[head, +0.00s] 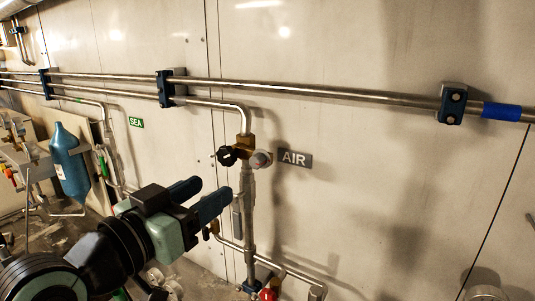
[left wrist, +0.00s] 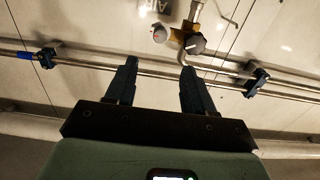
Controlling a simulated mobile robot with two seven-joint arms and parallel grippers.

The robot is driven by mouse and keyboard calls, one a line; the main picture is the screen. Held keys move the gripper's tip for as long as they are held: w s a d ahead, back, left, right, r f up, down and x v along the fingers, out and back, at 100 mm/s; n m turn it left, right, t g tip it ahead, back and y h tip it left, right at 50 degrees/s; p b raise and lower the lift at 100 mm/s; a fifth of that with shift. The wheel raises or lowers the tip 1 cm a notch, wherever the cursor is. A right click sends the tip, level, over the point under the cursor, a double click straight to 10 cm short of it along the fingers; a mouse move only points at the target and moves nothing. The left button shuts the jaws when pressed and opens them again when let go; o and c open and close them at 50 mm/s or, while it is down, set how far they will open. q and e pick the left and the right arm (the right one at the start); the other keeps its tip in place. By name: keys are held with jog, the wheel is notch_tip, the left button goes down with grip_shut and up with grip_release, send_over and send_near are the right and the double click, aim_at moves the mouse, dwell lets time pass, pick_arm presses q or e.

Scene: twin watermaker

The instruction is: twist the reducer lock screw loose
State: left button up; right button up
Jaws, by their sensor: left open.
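A brass reducer body (head: 246,143) sits on the vertical pipe beside the AIR sign. A black lobed knob (head: 227,156) sticks out at its left, and a round grey dial or cap with a red mark (head: 261,159) at its right. I cannot tell for certain which part is the lock screw. In the left wrist view the black knob (left wrist: 195,44) and grey part (left wrist: 159,34) show beyond the fingertips, upside down. My left gripper (head: 215,184) is open and empty, below and left of the knob, apart from it. My right gripper is not in view.
Steel pipes (head: 330,94) run along the wall in blue clamps (head: 452,104). The AIR sign (head: 294,158) is right of the reducer. A blue bottle (head: 70,165) stands at left. A red valve handle (head: 268,294) is low by the pipe. The wall at right is mostly bare.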

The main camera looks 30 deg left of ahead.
aim_at(254, 161)
pick_arm(q)
jog(key=w+p, duration=0.1)
jog(key=w, duration=0.3)
jog(key=w+p, duration=0.1)
jog(key=w, duration=0.3)
jog(key=w+d+p, duration=0.1)
jog(key=w, duration=0.3)
jog(key=shift+r, duration=0.15)
jog(key=shift+w+p, duration=0.3)
jog(key=shift+w, duration=0.2)
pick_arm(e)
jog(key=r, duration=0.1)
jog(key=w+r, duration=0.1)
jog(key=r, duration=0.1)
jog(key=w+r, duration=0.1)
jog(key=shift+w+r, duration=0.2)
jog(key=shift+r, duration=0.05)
pick_arm(q)
jog(key=shift+s, duration=0.1)
grip_shut()
